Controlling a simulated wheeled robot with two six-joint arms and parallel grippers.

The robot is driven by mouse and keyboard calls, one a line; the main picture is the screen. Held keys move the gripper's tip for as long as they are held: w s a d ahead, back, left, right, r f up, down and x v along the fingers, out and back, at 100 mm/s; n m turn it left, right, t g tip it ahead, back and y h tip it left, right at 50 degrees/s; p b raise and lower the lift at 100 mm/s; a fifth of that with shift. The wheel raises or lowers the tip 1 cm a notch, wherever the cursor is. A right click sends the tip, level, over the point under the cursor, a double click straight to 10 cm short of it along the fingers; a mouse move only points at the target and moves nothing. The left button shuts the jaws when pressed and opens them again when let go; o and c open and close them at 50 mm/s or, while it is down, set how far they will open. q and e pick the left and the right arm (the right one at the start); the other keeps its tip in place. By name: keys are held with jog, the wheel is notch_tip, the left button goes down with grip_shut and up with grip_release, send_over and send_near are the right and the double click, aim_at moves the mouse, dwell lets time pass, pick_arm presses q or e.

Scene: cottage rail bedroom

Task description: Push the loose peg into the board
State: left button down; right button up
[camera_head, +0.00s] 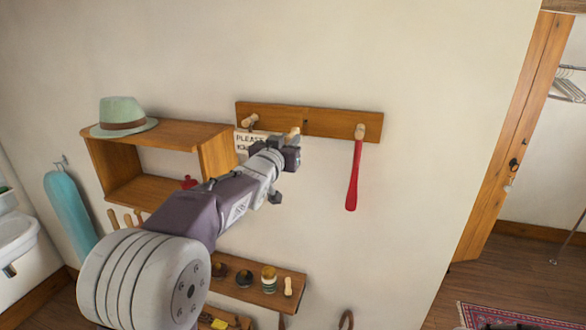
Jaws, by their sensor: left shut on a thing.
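The wooden peg board (335,122) is fixed to the wall in the middle of the view. A small dark hole shows near its middle. One peg (250,121) stands at its left and another (360,131) at its right. My left gripper (291,145) is in front of the board, just below and left of the hole. It is shut on the loose peg (294,132), whose pale end shows above the jaws. Whether that peg touches the board cannot be told. My right gripper is not in view.
A sign (243,142) hangs at the left peg, partly behind my gripper. A red shoehorn (353,178) hangs from the right peg. A wooden cubby (110,158) with a hat (122,115) is left. A low shelf (255,294) holds small items. The wall right of the board is clear.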

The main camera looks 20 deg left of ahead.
aim_at(295, 131)
pick_arm(q)
jog(key=shift+a, duration=0.15)
jog(key=shift+w+d+r, duration=0.2)
jog(key=shift+w+d, duration=0.05)
jog(key=shift+d, duration=0.25)
jog(key=w+p, duration=0.1)
jog(key=w, duration=0.1)
jog(key=w+p, duration=0.1)
jog(key=w, duration=0.1)
jog(key=shift+a+f, duration=0.1)
jog(key=shift+a, duration=0.1)
jog(key=shift+w, duration=0.55)
jog(key=shift+d, duration=0.2)
jog(key=shift+a, duration=0.15)
jog(key=shift+f, duration=0.1)
dwell(0.3)
